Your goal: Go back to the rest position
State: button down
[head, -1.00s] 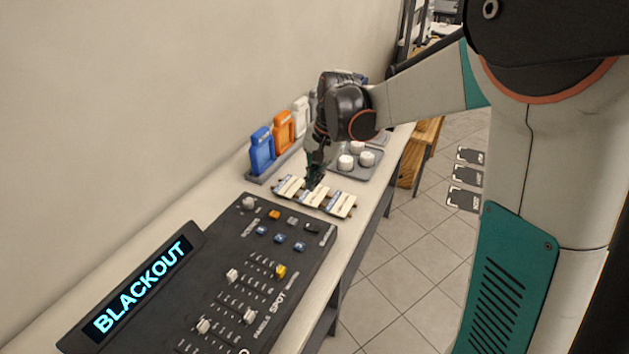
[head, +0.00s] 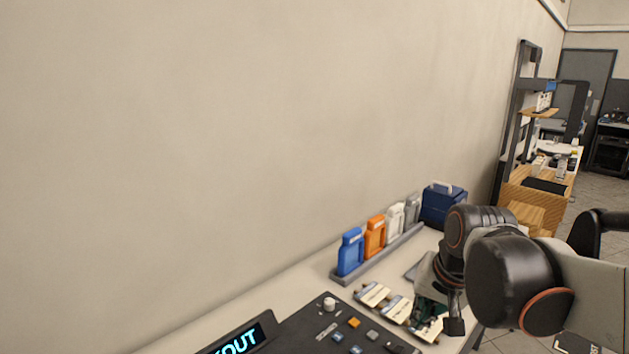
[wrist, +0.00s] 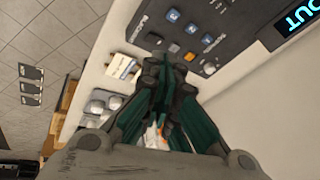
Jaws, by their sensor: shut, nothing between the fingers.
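My gripper (head: 437,305) is above the bench, over the row of small labelled cards in the head view, partly hidden behind my wrist. In the wrist view my gripper (wrist: 165,75) has its dark green fingers drawn together with nothing between them. The labelled cards (head: 373,295) lie on the bench between the bottle rack and the black control console (head: 345,330). One card also shows beside the fingers in the wrist view (wrist: 121,66).
A grey rack holds blue (head: 350,252), orange (head: 375,237), white and grey bottles along the wall. A dark blue case (head: 443,205) stands behind them. A wooden cabinet (head: 530,205) and dark shelving stand farther back. Tiled floor lies beyond the bench.

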jog(key=s+f+n+t+b, duration=0.1)
jog(key=s+n, duration=0.3)
jog(key=s, duration=0.8)
jog(key=shift+s+f+n+t+h, duration=0.25)
jog(key=shift+f+n+t+h, duration=0.15)
jog(key=shift+f+t, duration=0.45)
jog(key=shift+a, duration=0.1)
